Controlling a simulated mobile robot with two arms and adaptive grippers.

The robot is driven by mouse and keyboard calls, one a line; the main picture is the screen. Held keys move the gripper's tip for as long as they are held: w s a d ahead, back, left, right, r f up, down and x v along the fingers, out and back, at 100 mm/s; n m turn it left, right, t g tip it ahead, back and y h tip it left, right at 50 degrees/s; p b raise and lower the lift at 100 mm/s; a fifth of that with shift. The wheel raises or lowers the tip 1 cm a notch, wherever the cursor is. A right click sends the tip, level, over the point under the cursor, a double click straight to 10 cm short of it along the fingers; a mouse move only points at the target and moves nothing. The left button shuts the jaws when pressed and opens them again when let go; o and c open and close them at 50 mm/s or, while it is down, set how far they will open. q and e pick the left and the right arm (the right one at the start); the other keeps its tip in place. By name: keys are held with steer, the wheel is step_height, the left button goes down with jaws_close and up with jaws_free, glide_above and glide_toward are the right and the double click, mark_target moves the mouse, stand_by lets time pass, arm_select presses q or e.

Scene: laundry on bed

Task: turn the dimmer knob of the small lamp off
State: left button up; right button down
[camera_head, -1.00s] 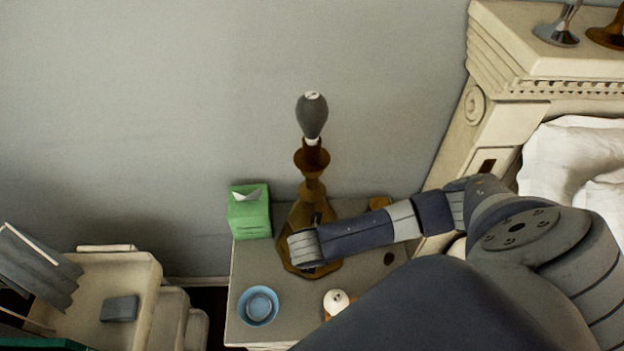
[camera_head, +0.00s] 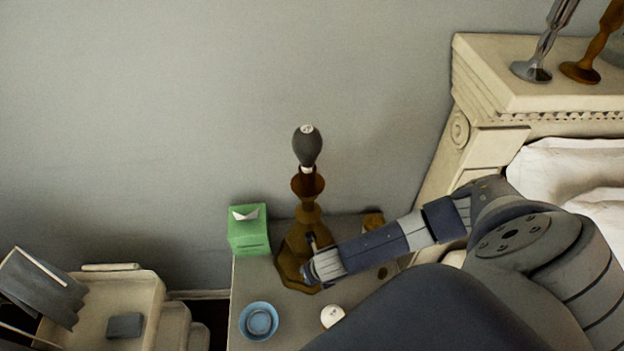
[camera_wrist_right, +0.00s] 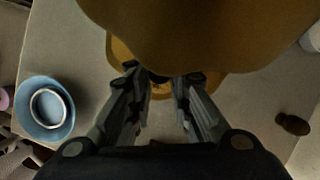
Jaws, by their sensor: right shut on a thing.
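The small lamp (camera_head: 308,186) stands upright on the nightstand, with a brown turned body and a dark grey bulb on top. Its brown body and base (camera_wrist_right: 200,38) fill the top of the right wrist view. My right gripper (camera_wrist_right: 162,82) is at the lamp's base, its two fingers closed in on the small dark knob (camera_wrist_right: 158,78) between their tips. Most of the knob is hidden by the fingers and the lamp body. My left gripper is not in view.
A green tissue box (camera_head: 248,232) stands left of the lamp. A blue bowl (camera_head: 259,320) and a small white round thing (camera_head: 332,316) are at the nightstand's (camera_head: 246,283) front. A dark oval thing (camera_wrist_right: 293,124) lies to the right. The bed's headboard (camera_head: 480,118) is on the right.

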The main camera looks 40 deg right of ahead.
steer(key=shift+w, duration=0.1)
stand_by(0.3)
steer(key=c, duration=1.4)
jaws_free()
steer(key=shift+c, duration=0.2)
steer(key=v, duration=1.2)
